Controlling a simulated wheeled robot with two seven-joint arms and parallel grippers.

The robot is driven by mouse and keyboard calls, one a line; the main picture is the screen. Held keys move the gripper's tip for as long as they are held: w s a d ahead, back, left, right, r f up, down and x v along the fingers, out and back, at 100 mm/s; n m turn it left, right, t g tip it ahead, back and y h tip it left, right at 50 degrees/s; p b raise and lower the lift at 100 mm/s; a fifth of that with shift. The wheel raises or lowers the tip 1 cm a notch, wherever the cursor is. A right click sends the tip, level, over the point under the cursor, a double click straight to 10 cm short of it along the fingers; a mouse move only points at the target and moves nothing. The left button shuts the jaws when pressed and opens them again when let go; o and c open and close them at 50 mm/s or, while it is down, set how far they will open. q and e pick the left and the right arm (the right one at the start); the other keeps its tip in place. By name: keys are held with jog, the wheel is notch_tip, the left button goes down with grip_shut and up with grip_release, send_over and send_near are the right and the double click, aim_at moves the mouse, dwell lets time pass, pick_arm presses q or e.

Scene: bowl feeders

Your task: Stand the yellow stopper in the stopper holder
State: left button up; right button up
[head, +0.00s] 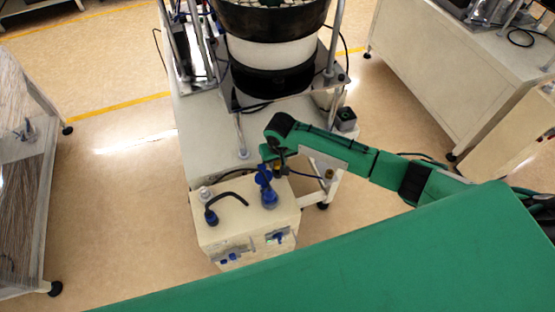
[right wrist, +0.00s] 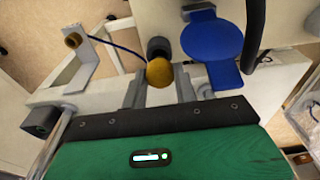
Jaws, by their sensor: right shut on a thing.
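My right gripper (right wrist: 160,90) reaches over the cream box, its two grey fingers shut on the yellow stopper (right wrist: 160,72). The stopper's rounded yellow end shows between the fingertips in the right wrist view, with a dark round part just beyond it. In the head view the stopper (head: 278,170) is a small yellow spot by the box's back edge, partly hidden by my wrist. A dark grey block with an opening (head: 345,119), possibly the stopper holder, sits at the right edge of the white bench; it also shows in the right wrist view (right wrist: 40,120). My left gripper is not in view.
The cream box (head: 235,226) carries a blue-capped part (head: 268,197) and a black curved hose (head: 232,196) near my right gripper. A bracket with a yellow-brown fitting (right wrist: 73,40) and blue cable stands beside it. The bowl feeder (head: 272,50) rises behind.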

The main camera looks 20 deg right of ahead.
jog(key=shift+p, duration=0.4)
dwell(0.4)
jog(key=shift+f+b, duration=0.3)
jog(key=shift+f, duration=0.8)
dwell(0.5)
